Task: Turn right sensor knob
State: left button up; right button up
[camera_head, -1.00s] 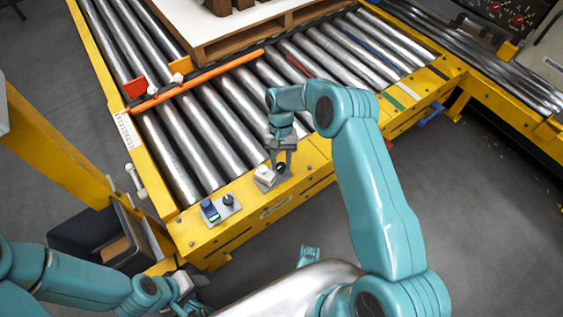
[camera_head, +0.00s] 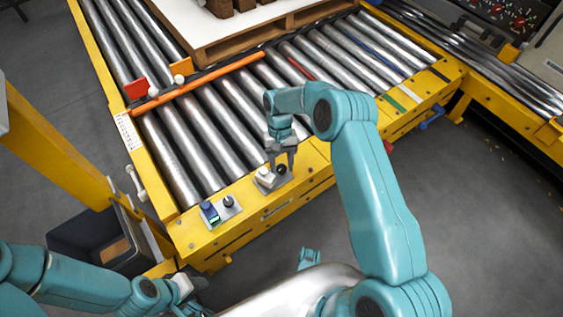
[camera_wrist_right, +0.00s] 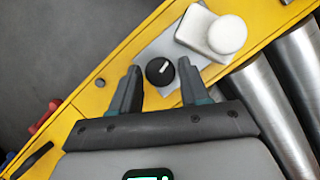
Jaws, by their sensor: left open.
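The right sensor knob (camera_head: 281,169) is small and black, on a grey plate beside a white sensor block (camera_head: 264,174) on the yellow conveyor edge. In the right wrist view the knob (camera_wrist_right: 159,71) shows a white pointer line slanting to the upper right. My right gripper (camera_head: 282,168) is over the knob. Its two fingers (camera_wrist_right: 160,85) stand apart on either side of the knob, with gaps to it.
Steel rollers (camera_head: 183,150) lie behind the yellow edge, with an orange bar (camera_head: 205,79) across them. A wooden pallet (camera_head: 270,33) stands at the back. The white block (camera_wrist_right: 212,32) is close beside the knob in the wrist view. Grey floor is clear in front.

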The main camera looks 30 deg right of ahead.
jog(key=p+v, duration=0.4)
jog(key=v, duration=1.2)
jog(key=shift+r+p, duration=0.2)
jog(key=shift+p, duration=0.1)
